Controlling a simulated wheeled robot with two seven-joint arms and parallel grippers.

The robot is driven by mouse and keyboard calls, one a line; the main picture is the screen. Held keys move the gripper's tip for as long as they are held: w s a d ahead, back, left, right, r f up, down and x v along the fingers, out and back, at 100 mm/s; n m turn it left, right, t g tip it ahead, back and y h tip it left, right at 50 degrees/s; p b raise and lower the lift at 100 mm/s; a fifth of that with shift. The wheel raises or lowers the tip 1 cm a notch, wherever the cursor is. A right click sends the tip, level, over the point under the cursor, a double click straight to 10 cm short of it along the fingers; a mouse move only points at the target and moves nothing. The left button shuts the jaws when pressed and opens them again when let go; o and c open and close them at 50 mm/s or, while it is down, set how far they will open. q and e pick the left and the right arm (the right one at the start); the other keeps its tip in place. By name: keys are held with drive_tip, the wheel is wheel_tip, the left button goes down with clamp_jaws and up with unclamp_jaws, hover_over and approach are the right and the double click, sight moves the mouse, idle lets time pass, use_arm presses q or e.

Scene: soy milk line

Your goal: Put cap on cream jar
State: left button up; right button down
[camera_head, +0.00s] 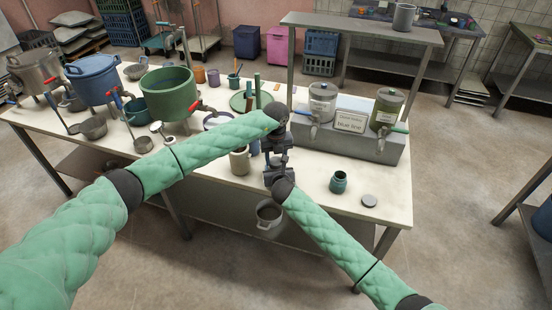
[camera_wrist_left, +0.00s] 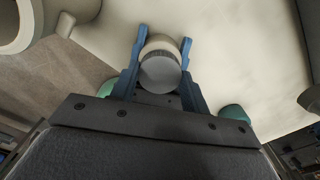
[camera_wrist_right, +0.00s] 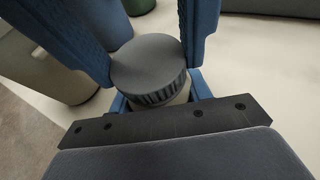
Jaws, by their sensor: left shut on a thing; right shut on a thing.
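The cream jar (camera_wrist_right: 172,114) shows in the right wrist view as a pale body under the grey ribbed cap (camera_wrist_right: 148,66). The cap sits over the jar's top, close to or touching it; I cannot tell if it is fully seated. In the left wrist view the pale jar (camera_wrist_left: 162,43) is between the blue fingers of my left gripper (camera_wrist_left: 163,45), with the grey cap (camera_wrist_left: 159,74) in line with it. My left gripper is shut on the jar. My right gripper (camera_wrist_right: 145,45) is shut on the cap. In the head view both grippers meet above the table, largely hiding jar and cap.
A cream mug (camera_head: 240,161) stands close left of my grippers. A teal jar (camera_head: 339,182) and a loose grey lid (camera_head: 369,200) are on the table (camera_head: 398,195) at the right. A dispenser unit (camera_head: 350,121) stands behind. Pots, including a green one (camera_head: 168,95), crowd the left.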

use_arm(q)
drive_tip(key=m, duration=0.7)
drive_tip(key=o, duration=1.1)
drive_tip(key=shift+r, duration=0.1)
drive_tip(key=shift+r, duration=2.2)
drive_tip(key=shift+f, duration=0.1)
drive_tip(key=shift+c, duration=0.5)
